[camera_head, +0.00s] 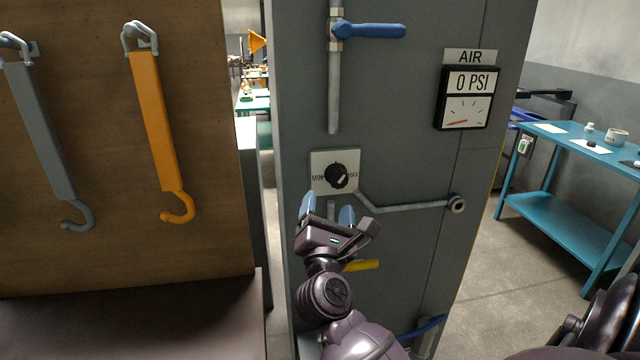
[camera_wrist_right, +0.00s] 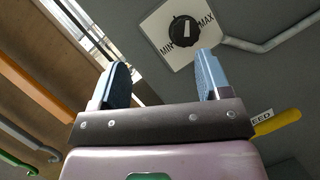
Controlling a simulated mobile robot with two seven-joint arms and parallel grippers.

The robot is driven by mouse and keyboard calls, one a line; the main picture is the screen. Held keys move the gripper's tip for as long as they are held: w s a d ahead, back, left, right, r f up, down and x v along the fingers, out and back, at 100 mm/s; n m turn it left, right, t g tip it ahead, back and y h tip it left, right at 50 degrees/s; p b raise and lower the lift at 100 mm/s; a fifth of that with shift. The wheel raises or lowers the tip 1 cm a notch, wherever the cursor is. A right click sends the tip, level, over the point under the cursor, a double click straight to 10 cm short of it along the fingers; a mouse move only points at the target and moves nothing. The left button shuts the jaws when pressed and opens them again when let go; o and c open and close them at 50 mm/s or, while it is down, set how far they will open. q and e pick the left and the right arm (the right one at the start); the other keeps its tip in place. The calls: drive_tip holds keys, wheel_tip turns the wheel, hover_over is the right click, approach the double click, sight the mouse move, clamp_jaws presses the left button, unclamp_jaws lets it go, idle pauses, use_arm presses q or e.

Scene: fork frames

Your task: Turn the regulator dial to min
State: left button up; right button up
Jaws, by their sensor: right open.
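The regulator dial (camera_head: 336,177) is a round black knob with a pale mark on a white plate (camera_head: 320,160), with MIN printed at its left and MAX at its right. I cannot tell exactly where the mark points. My right gripper (camera_head: 327,211) is open and empty, just below the plate, its blue fingertips apart from the knob. In the right wrist view, the dial (camera_wrist_right: 184,31) lies beyond and above the open fingers (camera_wrist_right: 163,72), nearer the right finger. My left gripper is not in view.
The grey cabinet carries a blue-handled valve (camera_head: 370,31) above, an AIR gauge (camera_head: 466,97) reading 0 PSI and a pipe (camera_head: 410,207) right of the dial. A yellow handle (camera_head: 361,265) is beside my right wrist. Hooked tools (camera_head: 158,120) hang at left; a teal table (camera_head: 570,150) stands right.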

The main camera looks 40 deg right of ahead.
sight(339, 182)
drive_tip(key=w+d+m+g, duration=0.1)
drive_tip(key=w+d+m, duration=0.1)
drive_tip(key=w+d+m+p, duration=0.1)
drive_tip(key=w+d+m, duration=0.1)
drive_tip(key=d, duration=0.1)
drive_tip(key=w+d+m+g+p, duration=0.1)
drive_tip(key=d+m, duration=0.1)
drive_tip(key=d, duration=0.1)
drive_tip(key=shift+w+m+g, duration=0.3)
drive_tip(key=shift+w+m, duration=0.1)
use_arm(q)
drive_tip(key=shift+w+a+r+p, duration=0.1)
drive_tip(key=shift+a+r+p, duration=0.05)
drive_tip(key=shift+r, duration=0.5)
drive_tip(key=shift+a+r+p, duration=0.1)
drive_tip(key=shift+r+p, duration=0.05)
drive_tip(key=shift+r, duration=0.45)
use_arm(e)
drive_tip(key=shift+w+d, duration=0.45)
drive_tip(key=c, duration=0.9)
